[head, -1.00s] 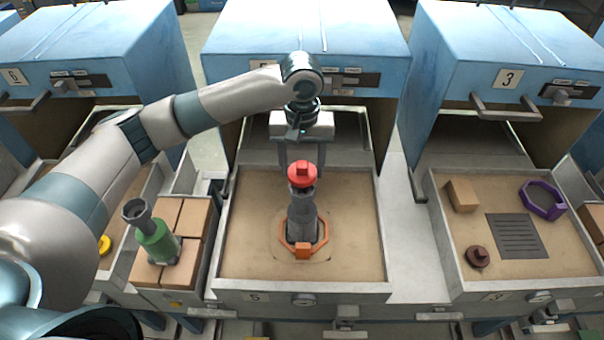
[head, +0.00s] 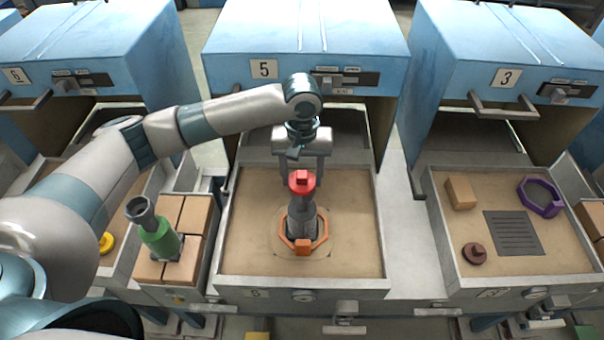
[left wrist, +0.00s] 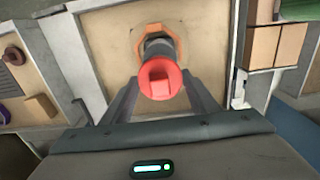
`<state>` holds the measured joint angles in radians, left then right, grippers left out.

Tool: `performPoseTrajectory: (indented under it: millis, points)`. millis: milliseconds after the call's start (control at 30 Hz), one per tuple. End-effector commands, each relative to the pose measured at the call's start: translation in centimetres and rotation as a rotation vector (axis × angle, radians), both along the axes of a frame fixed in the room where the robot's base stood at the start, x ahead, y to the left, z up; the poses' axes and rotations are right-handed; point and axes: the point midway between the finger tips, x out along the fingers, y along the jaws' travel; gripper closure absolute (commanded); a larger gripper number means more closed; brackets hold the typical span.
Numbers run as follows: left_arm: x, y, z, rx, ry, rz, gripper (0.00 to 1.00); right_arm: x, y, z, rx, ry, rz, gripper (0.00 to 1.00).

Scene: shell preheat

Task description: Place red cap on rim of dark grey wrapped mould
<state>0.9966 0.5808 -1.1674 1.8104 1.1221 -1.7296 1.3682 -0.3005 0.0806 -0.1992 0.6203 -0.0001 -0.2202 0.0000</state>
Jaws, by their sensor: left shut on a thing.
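The red cap (head: 302,182) is between the fingers of my left gripper (head: 303,178), which is shut on it. In the left wrist view the cap (left wrist: 159,80) shows between the two fingers. The dark grey wrapped mould (head: 302,222) stands upright inside an orange octagonal ring (head: 303,249) in the drawer marked 5. The cap is directly above the mould and hides its top rim. I cannot tell whether cap and rim touch. In the left wrist view the mould (left wrist: 158,47) is partly behind the cap. My right gripper is not in view.
A green mould with a grey funnel-like top (head: 155,235) stands on bricks to the left. The right drawer holds a tan block (head: 461,193), a purple ring (head: 541,197), a brown cap (head: 475,253) and a dark grate (head: 513,233). The middle drawer's sand (head: 345,230) is clear around the ring.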

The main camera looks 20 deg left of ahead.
Motion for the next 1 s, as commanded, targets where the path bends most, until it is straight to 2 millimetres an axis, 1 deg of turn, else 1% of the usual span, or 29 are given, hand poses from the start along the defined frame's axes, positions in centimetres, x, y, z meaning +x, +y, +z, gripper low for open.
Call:
performPoseTrajectory:
  millis: [133, 167, 200, 233, 667, 867, 1000]
  points:
    - [0.0, 0.0, -0.2, 0.000, 0.000, 0.001, 0.68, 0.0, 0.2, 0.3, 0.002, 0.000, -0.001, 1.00]
    - [0.0, 0.0, -0.2, 0.000, 0.000, 0.001, 0.39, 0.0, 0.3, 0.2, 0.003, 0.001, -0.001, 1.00]
    - [0.0, 0.0, -0.2, 0.000, -0.001, 0.001, 0.29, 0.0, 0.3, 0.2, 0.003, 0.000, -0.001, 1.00]
    - [0.0, 0.0, -0.2, 0.000, 0.000, 0.001, 0.27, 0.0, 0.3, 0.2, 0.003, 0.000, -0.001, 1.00]
    - [0.0, 0.0, 0.1, -0.001, -0.001, -0.001, 0.27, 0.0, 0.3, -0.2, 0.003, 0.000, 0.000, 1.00]
    - [0.1, -0.1, 2.0, -0.002, -0.004, 0.000, 0.27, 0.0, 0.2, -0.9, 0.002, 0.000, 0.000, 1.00]
    - [0.1, 0.0, 4.2, -0.002, -0.005, 0.000, 0.27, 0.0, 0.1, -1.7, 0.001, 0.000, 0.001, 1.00]
